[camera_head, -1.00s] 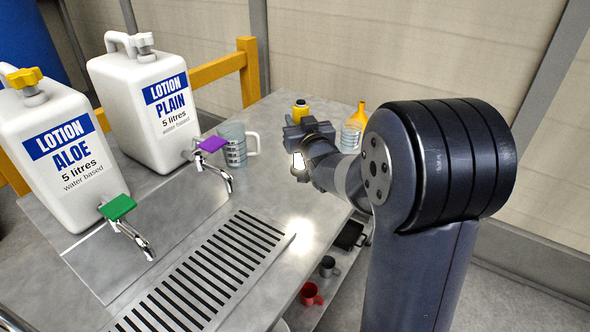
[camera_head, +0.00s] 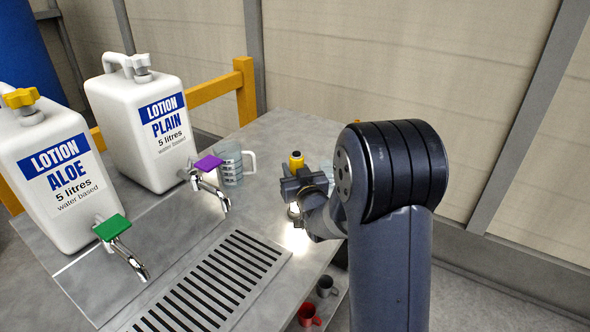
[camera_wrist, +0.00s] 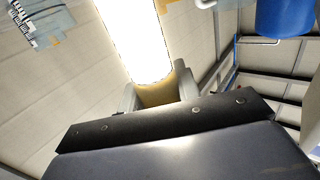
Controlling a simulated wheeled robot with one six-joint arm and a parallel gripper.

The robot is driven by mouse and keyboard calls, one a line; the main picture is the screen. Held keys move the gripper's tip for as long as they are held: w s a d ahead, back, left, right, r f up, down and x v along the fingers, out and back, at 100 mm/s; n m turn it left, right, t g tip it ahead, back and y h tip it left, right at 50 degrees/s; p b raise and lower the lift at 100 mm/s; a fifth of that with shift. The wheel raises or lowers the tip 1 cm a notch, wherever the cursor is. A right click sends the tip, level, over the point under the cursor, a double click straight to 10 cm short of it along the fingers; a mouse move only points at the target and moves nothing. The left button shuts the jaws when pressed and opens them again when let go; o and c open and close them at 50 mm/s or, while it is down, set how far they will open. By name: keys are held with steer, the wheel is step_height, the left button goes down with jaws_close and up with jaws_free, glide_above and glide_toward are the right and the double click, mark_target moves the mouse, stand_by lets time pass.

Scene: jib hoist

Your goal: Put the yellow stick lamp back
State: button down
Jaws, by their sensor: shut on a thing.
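The yellow stick lamp (camera_head: 296,160) is in my gripper (camera_head: 298,186). In the head view its yellow end points up above the jaws and its lit white end points down below them. The lamp is held over the far right part of the steel bench and casts a bright glow on the top. In the wrist view, the glowing tube (camera_wrist: 137,38) runs up from the yellow body (camera_wrist: 158,93), which sits between the two fingers of my gripper (camera_wrist: 158,90). I cannot tell whether the lower end touches the bench.
On the bench (camera_head: 180,235) stand two white lotion jugs, aloe (camera_head: 62,180) and plain (camera_head: 150,125), with taps. A clear measuring jug (camera_head: 231,166) is left of my gripper. A slotted drip grate (camera_head: 215,285) lies in front. Red (camera_head: 309,316) and grey (camera_head: 326,287) mugs are below the edge.

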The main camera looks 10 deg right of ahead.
steer(key=c, duration=1.5)
jaws_free()
steer(key=shift+f, duration=0.15)
steer(key=o, duration=0.5)
steer(key=shift+r, duration=0.2)
steer(key=s, duration=0.4)
steer(key=s+b, duration=0.1)
steer(key=s, duration=0.3)
steer(key=s+d, duration=0.1)
steer(key=s, duration=0.3)
